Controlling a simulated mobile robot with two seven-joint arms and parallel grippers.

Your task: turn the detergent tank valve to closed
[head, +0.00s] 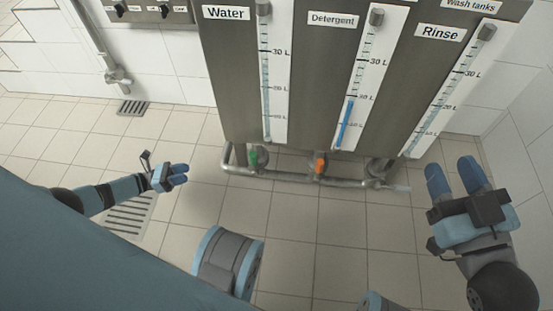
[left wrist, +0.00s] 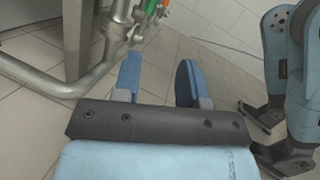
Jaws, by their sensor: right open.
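The detergent tank (head: 325,80) is the middle grey panel, with a blue column in its level gauge (head: 344,122). An orange valve handle (head: 320,166) sits on the pipe below it. In the left wrist view, the orange handle (left wrist: 165,4) shows at the top edge, beside a green one (left wrist: 151,6). I cannot tell the valve's exact setting. My left gripper (head: 186,174) is open and empty, left of the pipework and apart from it. Its spread blue fingers show in the left wrist view (left wrist: 160,80). My right gripper (head: 452,176) is open and empty, at the right below the Rinse tank.
A green valve handle (head: 254,158) is under the Water tank (head: 230,70). A horizontal metal pipe (head: 270,177) runs low in front of the tanks. The Rinse tank (head: 425,70) is at the right. Tiled floor (head: 290,225) is clear in front. A wall pipe (head: 117,76) stands at the left.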

